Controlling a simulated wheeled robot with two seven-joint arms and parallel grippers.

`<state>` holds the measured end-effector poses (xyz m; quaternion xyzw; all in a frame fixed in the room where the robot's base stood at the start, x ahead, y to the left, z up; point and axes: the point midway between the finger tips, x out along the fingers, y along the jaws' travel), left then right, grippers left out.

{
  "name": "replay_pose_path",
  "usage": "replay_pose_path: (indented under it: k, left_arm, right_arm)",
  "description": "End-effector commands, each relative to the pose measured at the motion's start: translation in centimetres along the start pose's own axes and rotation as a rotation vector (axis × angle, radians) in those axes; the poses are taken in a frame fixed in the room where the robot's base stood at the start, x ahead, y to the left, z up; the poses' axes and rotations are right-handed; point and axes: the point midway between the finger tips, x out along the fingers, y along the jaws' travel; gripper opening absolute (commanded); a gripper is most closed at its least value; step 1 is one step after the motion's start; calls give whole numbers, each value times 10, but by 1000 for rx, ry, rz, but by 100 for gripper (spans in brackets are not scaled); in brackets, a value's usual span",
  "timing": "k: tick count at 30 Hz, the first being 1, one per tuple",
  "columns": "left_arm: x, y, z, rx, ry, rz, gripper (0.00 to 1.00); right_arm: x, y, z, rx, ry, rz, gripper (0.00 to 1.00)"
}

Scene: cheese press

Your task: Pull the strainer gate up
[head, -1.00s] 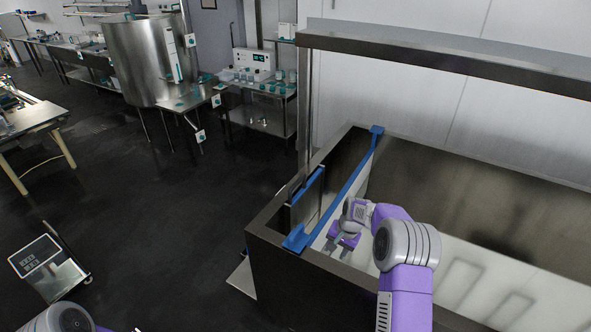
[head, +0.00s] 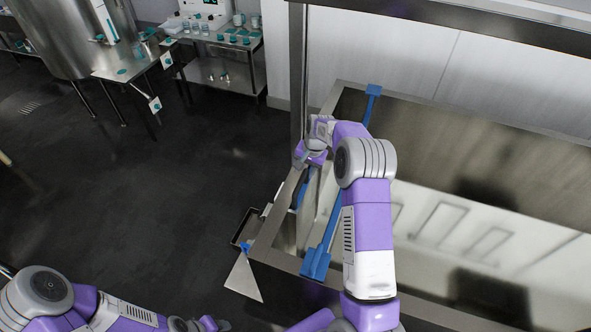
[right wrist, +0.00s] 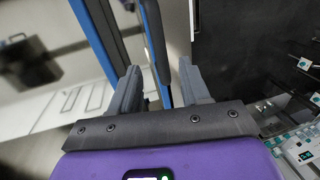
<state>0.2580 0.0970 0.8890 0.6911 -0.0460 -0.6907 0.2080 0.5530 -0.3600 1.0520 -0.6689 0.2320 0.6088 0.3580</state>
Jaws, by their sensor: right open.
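The strainer gate shows as a short blue top bar (head: 302,193) near the left end wall of the steel vat.
A table with cups (head: 222,45) is at the back.

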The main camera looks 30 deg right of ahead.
Motion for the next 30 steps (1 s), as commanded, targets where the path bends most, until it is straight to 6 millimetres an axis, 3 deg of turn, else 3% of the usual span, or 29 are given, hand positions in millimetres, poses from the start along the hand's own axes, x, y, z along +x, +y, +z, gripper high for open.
replay_pose_path:
  k: [6,11,22,30]
  left_arm:
    - [-4,2,0,0,1,0,46]
    - [-6,2,0,0,2,0,46]
    - [-6,2,-1,0,2,0,46]
    - [-6,2,-1,0,2,0,46]
  right_arm:
    - [37,0,1,-1,-4,1,46]
    - [56,0,1,-1,-3,1,46]
    - [63,-1,0,-1,0,-1,46]
    - [63,-1,1,-1,-1,-1,7]
